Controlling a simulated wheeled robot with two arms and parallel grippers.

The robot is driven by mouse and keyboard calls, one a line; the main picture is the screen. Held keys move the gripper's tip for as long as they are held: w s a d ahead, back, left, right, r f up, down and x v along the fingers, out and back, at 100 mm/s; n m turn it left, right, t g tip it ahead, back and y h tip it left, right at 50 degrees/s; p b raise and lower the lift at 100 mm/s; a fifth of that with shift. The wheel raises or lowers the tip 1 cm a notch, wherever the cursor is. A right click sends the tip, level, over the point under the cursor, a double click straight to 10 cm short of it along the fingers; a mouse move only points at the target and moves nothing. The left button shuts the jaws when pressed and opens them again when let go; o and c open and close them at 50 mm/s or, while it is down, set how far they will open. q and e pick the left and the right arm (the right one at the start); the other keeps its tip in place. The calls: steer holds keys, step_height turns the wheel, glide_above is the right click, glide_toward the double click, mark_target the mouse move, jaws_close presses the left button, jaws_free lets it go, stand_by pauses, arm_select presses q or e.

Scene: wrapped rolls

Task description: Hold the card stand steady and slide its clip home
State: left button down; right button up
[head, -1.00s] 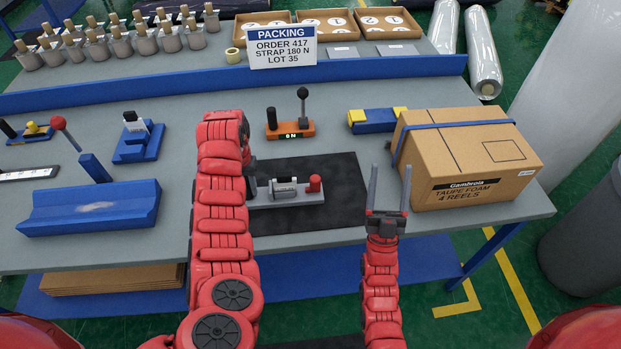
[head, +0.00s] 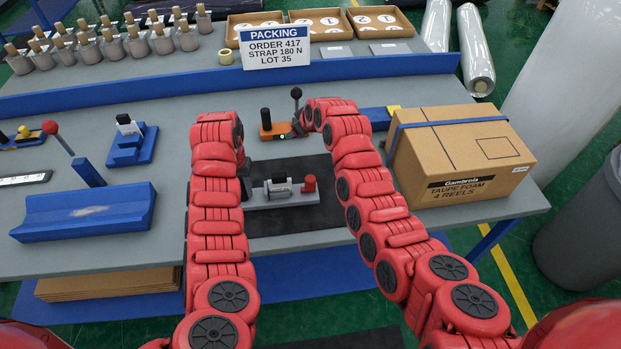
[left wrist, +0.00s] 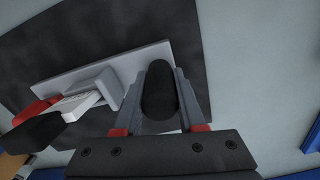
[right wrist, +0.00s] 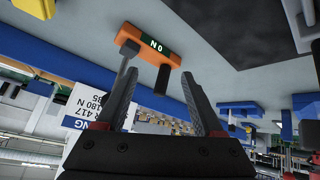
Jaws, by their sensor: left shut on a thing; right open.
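The grey card stand (head: 285,197) lies on a black mat, with a white labelled part (head: 279,183) and a red knob (head: 309,184). I cannot make out which part is its clip. In the left wrist view the stand's grey base (left wrist: 118,66) runs up to my left gripper (left wrist: 168,72), which is shut on a dark rounded post (left wrist: 159,92) at its end. My right gripper (right wrist: 165,82) is open in front of an orange gauge (right wrist: 150,43), which also shows in the head view (head: 272,132). The gauge's black post (right wrist: 160,79) shows between the fingers; nothing is gripped.
A strapped carton (head: 465,155) stands right of my right arm. A blue block (head: 380,118) lies behind it. A blue trough (head: 85,212) and a blue stepped holder (head: 130,145) are at left. The PACKING sign (head: 274,47) stands at the back. The black mat (head: 290,222) is clear around the stand.

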steer(key=s+r+n+g+h, duration=0.1)
steer(key=s+r+n+g, duration=0.1)
steer(key=s+g, duration=0.3)
step_height(320, 180, up, 3)
steer(key=n+g+h, duration=0.2)
steer(key=h, duration=0.1)
glide_above(310, 178)
step_height(310, 178, down, 12)
steer(key=shift+d+r, duration=0.1)
steer(key=shift+r, duration=0.05)
jaws_close()
stand_by(0.8)
